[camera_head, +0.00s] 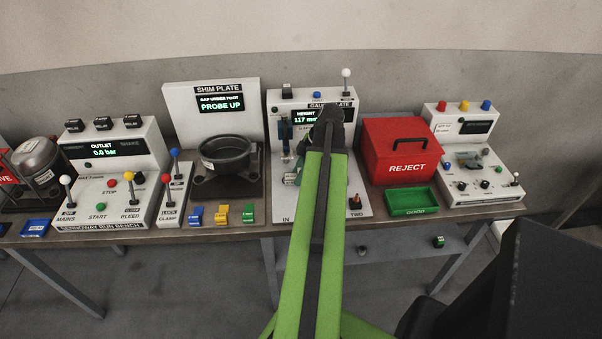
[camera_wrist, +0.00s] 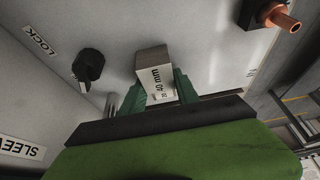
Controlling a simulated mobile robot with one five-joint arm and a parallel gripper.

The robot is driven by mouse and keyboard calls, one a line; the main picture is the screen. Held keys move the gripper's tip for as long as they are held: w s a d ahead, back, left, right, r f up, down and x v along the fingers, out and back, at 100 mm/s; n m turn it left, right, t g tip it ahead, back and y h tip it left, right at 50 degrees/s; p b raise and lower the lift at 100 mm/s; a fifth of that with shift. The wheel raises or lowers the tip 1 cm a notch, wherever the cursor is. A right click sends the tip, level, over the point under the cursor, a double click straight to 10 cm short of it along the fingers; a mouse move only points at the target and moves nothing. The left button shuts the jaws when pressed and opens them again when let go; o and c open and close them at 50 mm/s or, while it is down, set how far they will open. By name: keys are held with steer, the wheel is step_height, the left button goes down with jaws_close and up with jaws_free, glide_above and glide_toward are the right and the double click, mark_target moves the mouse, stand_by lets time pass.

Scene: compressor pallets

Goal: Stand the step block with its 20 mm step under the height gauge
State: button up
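In the wrist view my gripper (camera_wrist: 160,92) has its two green fingers on either side of a pale grey block (camera_wrist: 154,66), which fills the space between them. The block carries a "50 mm" mark and a smaller mark that I cannot read surely. Its lower part is hidden by my gripper. In the head view the height gauge station (camera_head: 282,207) has a display (camera_head: 306,118) that reads about 117 mm.
A red REJECT box (camera_head: 403,150) and green tray (camera_head: 411,201) stand right of the gauge. The shim plate station (camera_head: 211,95) stands left, with small coloured blocks (camera_head: 221,214) at the bench's front. The wrist view shows a black knob (camera_wrist: 90,65) and a copper-tipped fitting (camera_wrist: 280,17).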

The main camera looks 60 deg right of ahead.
steer(key=o, duration=0.4)
steer(key=shift+d+r+p, duration=0.1)
steer(key=shift+r+p, duration=0.35)
steer(key=shift+p, duration=0.05)
steer(key=p+v, duration=1)
steer(key=v, duration=0.1)
steer(key=shift+r, duration=0.2)
steer(key=shift+s, duration=0.15)
